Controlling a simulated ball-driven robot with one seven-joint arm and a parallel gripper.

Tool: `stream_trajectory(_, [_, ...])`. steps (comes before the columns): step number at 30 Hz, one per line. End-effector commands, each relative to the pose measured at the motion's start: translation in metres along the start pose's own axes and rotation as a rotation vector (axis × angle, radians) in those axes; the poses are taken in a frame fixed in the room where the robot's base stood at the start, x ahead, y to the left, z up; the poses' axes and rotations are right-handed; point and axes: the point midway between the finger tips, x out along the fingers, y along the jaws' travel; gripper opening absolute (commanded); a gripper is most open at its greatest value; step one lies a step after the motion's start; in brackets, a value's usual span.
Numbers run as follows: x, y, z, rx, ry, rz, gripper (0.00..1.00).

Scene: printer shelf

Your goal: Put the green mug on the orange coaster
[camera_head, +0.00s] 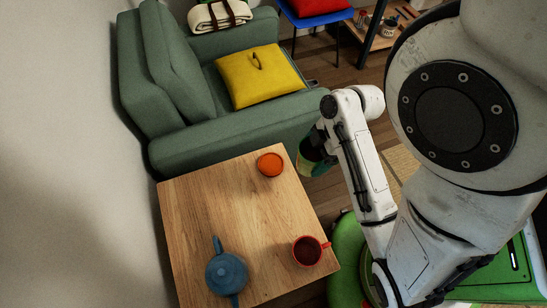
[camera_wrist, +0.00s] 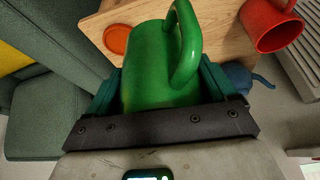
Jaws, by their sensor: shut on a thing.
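The green mug (camera_wrist: 155,65) fills the middle of the wrist view, its handle curving up on the right. My gripper (camera_wrist: 160,90) is shut on it, with one dark green finger on each side. In the head view the green mug (camera_head: 307,158) shows only in part beneath my gripper (camera_head: 320,150), beside the table's right edge; my wrist hides the rest. The orange coaster (camera_head: 270,164) lies flat and empty near the table's far right corner, to the left of the mug. It also shows in the wrist view (camera_wrist: 117,39), left of the mug.
The wooden table (camera_head: 205,195) also bears a red mug with dark contents (camera_head: 307,251) and a blue teapot (camera_head: 226,272) at its near side. A green armchair (camera_head: 220,135) with a yellow cushion (camera_head: 258,75) stands close behind the table. The table's middle is clear.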

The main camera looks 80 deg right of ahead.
Motion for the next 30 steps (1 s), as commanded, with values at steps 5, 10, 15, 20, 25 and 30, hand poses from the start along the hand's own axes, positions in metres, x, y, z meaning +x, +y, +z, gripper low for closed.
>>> stream_trajectory(5, [0.023, 0.028, -0.017, -0.002, 0.003, 0.003, 0.42])
stream_trajectory(10, [0.049, 0.056, -0.035, -0.001, 0.002, 0.002, 0.42])
stream_trajectory(15, [0.083, 0.076, -0.042, 0.000, 0.001, 0.000, 0.42])
stream_trajectory(20, [0.107, 0.089, -0.044, 0.000, 0.000, 0.001, 0.42])
stream_trajectory(25, [0.117, 0.095, -0.046, 0.000, 0.000, 0.002, 0.42])
stream_trajectory(30, [0.139, 0.097, -0.040, 0.002, 0.000, -0.001, 0.42])
